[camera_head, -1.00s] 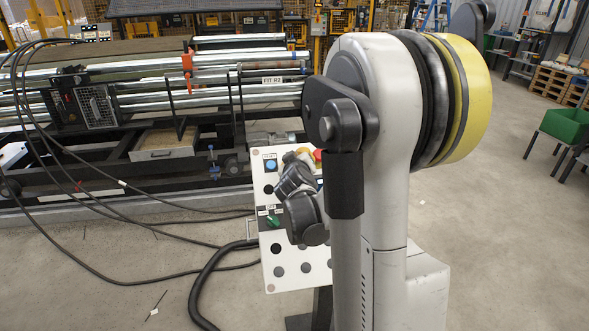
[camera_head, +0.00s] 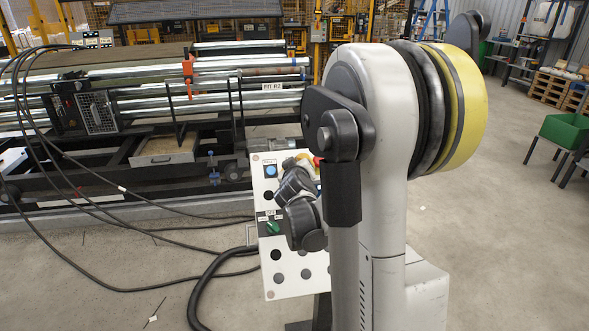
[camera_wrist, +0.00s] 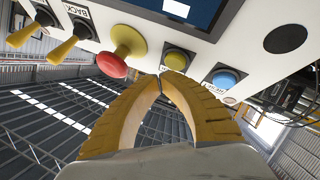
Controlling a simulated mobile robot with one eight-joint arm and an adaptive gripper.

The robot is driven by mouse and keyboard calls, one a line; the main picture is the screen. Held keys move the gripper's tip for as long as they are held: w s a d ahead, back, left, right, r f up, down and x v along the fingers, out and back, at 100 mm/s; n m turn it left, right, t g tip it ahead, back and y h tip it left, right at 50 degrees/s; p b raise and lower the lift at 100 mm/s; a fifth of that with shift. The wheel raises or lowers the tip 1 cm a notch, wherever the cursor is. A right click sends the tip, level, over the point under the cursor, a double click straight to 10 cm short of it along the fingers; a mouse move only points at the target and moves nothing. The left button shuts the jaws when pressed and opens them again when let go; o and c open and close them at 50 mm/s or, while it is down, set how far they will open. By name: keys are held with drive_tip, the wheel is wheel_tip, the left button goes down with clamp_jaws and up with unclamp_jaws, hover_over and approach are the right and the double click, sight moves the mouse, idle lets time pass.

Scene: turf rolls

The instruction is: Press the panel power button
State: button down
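The white control panel (camera_head: 284,283) stands tilted in the head view, partly hidden behind my arm. It carries a blue button (camera_head: 270,171) and a green switch (camera_head: 273,228). In the wrist view the panel (camera_wrist: 240,40) fills the top.
Yellow levers (camera_wrist: 62,48) stick out near the mushroom button. Black cables (camera_head: 205,285) run across the floor left of the panel. A machine with metal rollers (camera_head: 220,100) stands behind it. Open floor lies at the right, before a green bin (camera_head: 566,128).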

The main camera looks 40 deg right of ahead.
drive_tip(key=shift+f, duration=0.1)
idle(0.5)
drive_tip(key=shift+w+d+f+b, duration=0.15)
drive_tip(key=shift+w+f+b, duration=0.1)
drive_tip(key=shift+b, duration=0.1)
drive_tip(key=shift+w+d+f+b, duration=0.15)
drive_tip(key=shift+w+f+b, duration=0.05)
drive_tip(key=shift+f+b, duration=0.15)
idle(0.6)
drive_tip(key=shift+r, duration=0.15)
drive_tip(key=shift+s+a+r+p, duration=0.3)
drive_tip(key=shift+s+r+p, duration=0.15)
drive_tip(key=shift+r+p, duration=0.1)
drive_tip(key=shift+r, duration=0.1)
idle(0.3)
drive_tip(key=shift+s+a+r+p, duration=0.25)
drive_tip(key=shift+s+r+p, duration=0.25)
drive_tip(key=shift+r, duration=0.1)
drive_tip(key=shift+s+a+r+p, duration=0.3)
drive_tip(key=shift+s+r+p, duration=0.15)
drive_tip(key=shift+r+p, duration=0.15)
drive_tip(key=shift+s+a+r+p, duration=0.25)
drive_tip(key=shift+s+r+p, duration=0.2)
drive_tip(key=shift+r, duration=0.15)
